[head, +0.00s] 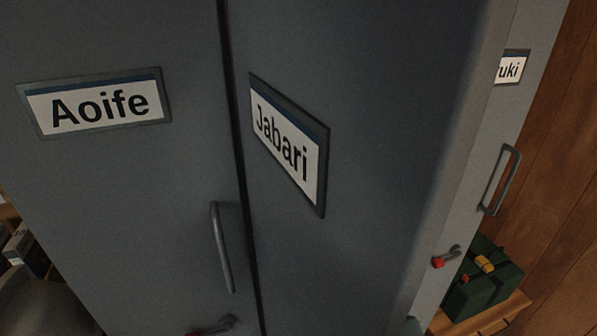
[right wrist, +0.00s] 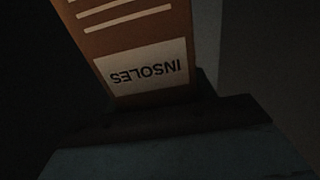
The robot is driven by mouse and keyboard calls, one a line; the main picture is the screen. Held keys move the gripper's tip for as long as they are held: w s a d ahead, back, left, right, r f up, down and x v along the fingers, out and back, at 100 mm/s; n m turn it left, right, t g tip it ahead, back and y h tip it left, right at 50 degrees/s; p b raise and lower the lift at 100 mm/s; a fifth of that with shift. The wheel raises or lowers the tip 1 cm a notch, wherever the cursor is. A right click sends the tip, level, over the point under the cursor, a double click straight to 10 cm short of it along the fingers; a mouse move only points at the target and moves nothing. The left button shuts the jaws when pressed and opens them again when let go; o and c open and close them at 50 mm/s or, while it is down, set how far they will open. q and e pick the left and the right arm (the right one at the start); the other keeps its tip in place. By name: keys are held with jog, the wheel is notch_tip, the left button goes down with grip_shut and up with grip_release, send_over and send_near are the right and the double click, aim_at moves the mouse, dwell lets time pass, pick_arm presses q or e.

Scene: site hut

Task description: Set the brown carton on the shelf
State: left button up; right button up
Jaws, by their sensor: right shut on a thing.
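The brown carton (right wrist: 140,38) shows in the right wrist view, at the top middle. It has white stripes and a white label reading INSOLES, upside down in the picture. My right gripper (right wrist: 158,112) is a dark shape at the carton's lower end and is shut on it; its fingers are hard to make out in the dark. The carton and the right gripper do not show in the head view. My left gripper is in neither view. No shelf can be made out clearly; the surroundings of the carton are very dark.
Grey lockers fill the head view: the Aoife door (head: 100,200) at left, the angled Jabari door (head: 360,130) in the middle, and a door with a label ending "uki" (head: 480,140) at right. A dark green case (head: 485,290) sits on a wooden surface at lower right.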

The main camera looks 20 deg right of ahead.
jog(key=shift+f, duration=2.4)
jog(key=o, duration=1)
jog(key=shift+f, duration=0.15)
jog(key=shift+o, duration=0.2)
jog(key=shift+r, duration=0.2)
jog(key=shift+s+f, duration=0.1)
jog(key=shift+s, duration=0.25)
jog(key=s, duration=1.1)
jog(key=shift+s+d, duration=0.2)
